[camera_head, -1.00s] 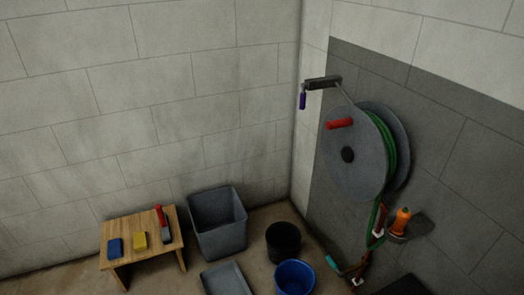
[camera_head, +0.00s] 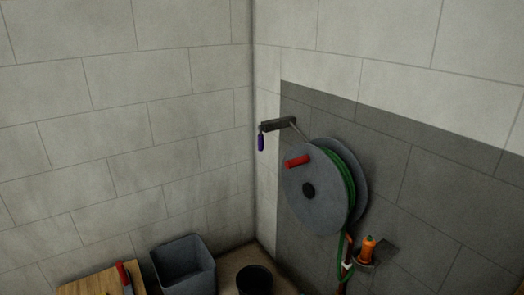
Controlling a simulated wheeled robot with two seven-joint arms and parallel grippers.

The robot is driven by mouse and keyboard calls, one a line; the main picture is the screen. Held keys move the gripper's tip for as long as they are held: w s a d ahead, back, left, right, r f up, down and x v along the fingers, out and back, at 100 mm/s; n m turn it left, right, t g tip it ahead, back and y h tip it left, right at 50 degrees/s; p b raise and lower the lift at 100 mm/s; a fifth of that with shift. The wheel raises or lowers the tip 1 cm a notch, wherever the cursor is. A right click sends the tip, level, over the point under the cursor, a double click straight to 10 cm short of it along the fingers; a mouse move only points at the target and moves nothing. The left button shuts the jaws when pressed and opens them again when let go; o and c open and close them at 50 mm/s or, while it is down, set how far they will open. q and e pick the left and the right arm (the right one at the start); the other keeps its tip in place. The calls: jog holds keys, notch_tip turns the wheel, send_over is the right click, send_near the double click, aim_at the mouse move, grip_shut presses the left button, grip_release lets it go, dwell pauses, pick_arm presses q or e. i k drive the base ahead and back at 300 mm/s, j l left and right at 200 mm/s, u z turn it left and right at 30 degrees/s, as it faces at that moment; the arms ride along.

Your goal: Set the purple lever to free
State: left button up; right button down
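The purple lever (camera_head: 261,142) hangs straight down from the left end of a dark bracket (camera_head: 279,124) on the wall, above and left of a hose reel. The grey reel (camera_head: 312,190) has a red handle (camera_head: 297,161) on its face and green hose (camera_head: 343,180) wound on it. No markings for the lever's settings can be read. Neither of my grippers is in view.
An orange nozzle (camera_head: 368,248) sits in a holder on the wall below the reel. A grey bin (camera_head: 185,268), a black bucket (camera_head: 254,279) and a wooden table (camera_head: 85,286) with a red-handled tool (camera_head: 123,276) stand along the floor at the lower left.

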aim_at(260, 128)
jog(key=k+j, duration=0.15)
jog(key=j, duration=0.2)
jog(key=k+j, duration=0.2)
jog(key=j, duration=0.15)
jog(key=k+j, duration=0.15)
jog(key=j, duration=0.15)
jog(key=j+z, duration=0.15)
jog(key=j, duration=0.95)
jog(key=i+j, duration=0.3)
jog(key=j, duration=0.15)
jog(key=i+j+z, duration=0.1)
jog(key=i+j, duration=0.4)
jog(key=i, duration=0.25)
jog(key=i+j, duration=0.15)
jog(key=i, duration=0.3)
jog(key=z, duration=0.05)
